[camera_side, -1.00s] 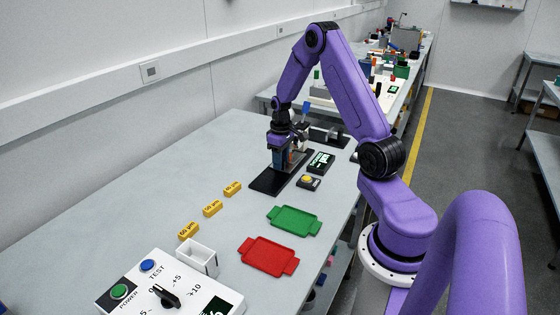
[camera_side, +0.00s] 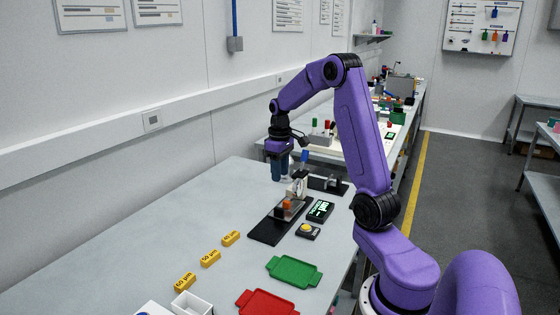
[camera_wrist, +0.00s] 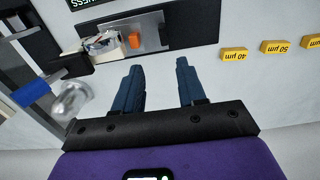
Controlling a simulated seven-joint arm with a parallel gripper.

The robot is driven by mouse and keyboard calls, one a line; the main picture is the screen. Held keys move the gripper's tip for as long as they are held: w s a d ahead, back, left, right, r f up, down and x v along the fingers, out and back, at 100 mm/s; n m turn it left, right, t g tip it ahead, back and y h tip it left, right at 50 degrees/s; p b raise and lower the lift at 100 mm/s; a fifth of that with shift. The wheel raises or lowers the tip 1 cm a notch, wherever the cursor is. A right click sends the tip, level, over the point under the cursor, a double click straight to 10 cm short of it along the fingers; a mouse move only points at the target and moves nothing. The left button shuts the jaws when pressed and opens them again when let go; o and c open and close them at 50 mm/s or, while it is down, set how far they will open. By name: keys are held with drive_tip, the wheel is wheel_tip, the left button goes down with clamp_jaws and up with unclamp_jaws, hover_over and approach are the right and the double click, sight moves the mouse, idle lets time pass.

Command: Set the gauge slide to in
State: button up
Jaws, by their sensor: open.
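The gauge has a black base (camera_side: 266,231) with a grey metal plate (camera_side: 294,213) and a small orange block (camera_side: 287,203), which may be the slide's grip. A round dial (camera_side: 297,187) stands behind the block. The wrist view shows the orange block (camera_wrist: 134,40) on the metal plate (camera_wrist: 150,28). I cannot tell whether the slide is in or out. My gripper (camera_side: 279,179) is raised above and behind the gauge, apart from it. In the wrist view my gripper (camera_wrist: 159,68) has its two blue fingers apart, with nothing between them; the block lies beyond the fingertips.
A lit display (camera_side: 320,210) and a yellow button box (camera_side: 308,230) stand right of the gauge. A blue-handled fixture (camera_side: 305,158) is behind it. Several yellow marked blocks (camera_side: 210,258), a green tray (camera_side: 293,271) and a red tray (camera_side: 268,304) lie nearer. The table's left side is clear.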

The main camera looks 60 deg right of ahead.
wheel_tip(320, 180, up, 3)
drive_tip(key=shift+r, duration=0.2)
idle(0.4)
drive_tip(key=s+a+n, duration=0.3)
drive_tip(key=a, duration=0.9)
drive_tip(key=s+a+n, duration=0.2)
drive_tip(key=a+n, duration=0.1)
drive_tip(key=a, duration=0.8)
drive_tip(key=s+a+f+n, duration=0.1)
drive_tip(key=s+a+n, duration=0.2)
drive_tip(key=s, duration=0.7)
drive_tip(key=s+a+n, duration=0.3)
drive_tip(key=s+a, duration=0.3)
drive_tip(key=s, duration=0.4)
drive_tip(key=shift+s+a+f+n, duration=0.2)
drive_tip(key=shift+s+f+n, duration=0.1)
drive_tip(key=shift+s+f, duration=0.1)
drive_tip(key=shift+w, duration=0.1)
